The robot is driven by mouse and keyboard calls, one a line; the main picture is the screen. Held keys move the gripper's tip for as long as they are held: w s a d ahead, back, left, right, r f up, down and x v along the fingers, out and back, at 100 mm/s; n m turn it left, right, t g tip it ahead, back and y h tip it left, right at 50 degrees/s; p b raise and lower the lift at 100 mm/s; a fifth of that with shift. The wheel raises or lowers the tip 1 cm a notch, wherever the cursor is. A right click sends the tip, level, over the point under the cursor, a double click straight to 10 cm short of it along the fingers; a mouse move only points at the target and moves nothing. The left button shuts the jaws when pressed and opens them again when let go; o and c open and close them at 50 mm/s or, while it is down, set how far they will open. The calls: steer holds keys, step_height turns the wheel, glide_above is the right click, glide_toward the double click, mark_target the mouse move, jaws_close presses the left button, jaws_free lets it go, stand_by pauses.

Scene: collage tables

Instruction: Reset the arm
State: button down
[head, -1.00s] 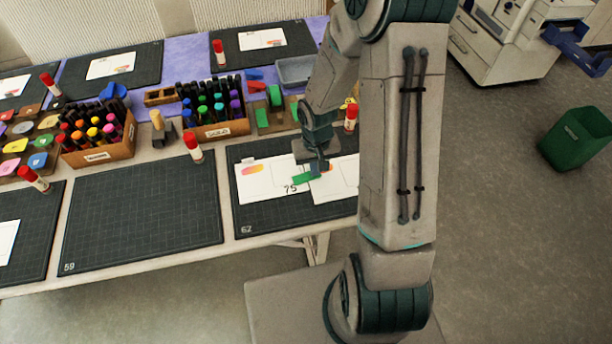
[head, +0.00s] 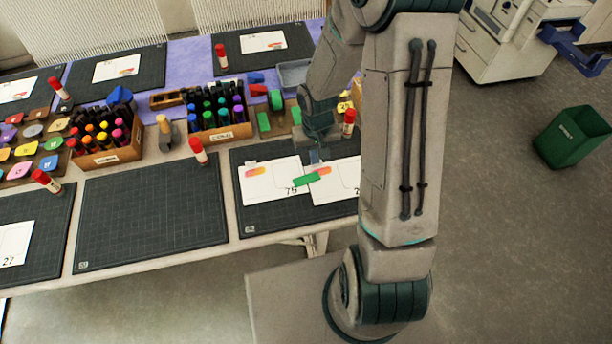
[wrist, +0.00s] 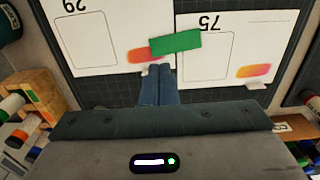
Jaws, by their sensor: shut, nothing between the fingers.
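My gripper (head: 317,157) hangs over a dark cutting mat (head: 262,216) at the table's front right. In the wrist view its two blue fingers (wrist: 157,84) are closed together with nothing between them. A green strip (head: 306,180) lies across the adjoining edges of two white cards, one marked 75 (head: 268,191), the other (head: 335,193) partly hidden by my arm. In the wrist view the green strip (wrist: 175,43) is just beyond the fingertips and apart from them. Each card carries an orange patch; the strip lies beside one of these.
Marker boxes (head: 220,133) and (head: 108,157) stand behind the front mats. Red-capped glue sticks (head: 198,151) and (head: 348,124) stand nearby. A bare mat (head: 150,215) lies left of the cards. A green bin (head: 572,137) stands on open floor at right.

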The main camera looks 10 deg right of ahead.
stand_by(0.4)
steer(key=s+r+t, duration=0.1)
steer(key=s+r, duration=0.6)
steer(key=r, duration=0.5)
steer(key=s+r+t, duration=0.2)
steer(key=s+r, duration=0.5)
steer(key=r, duration=0.4)
steer(key=shift+s+r, duration=0.2)
steer(key=shift+r, duration=0.15)
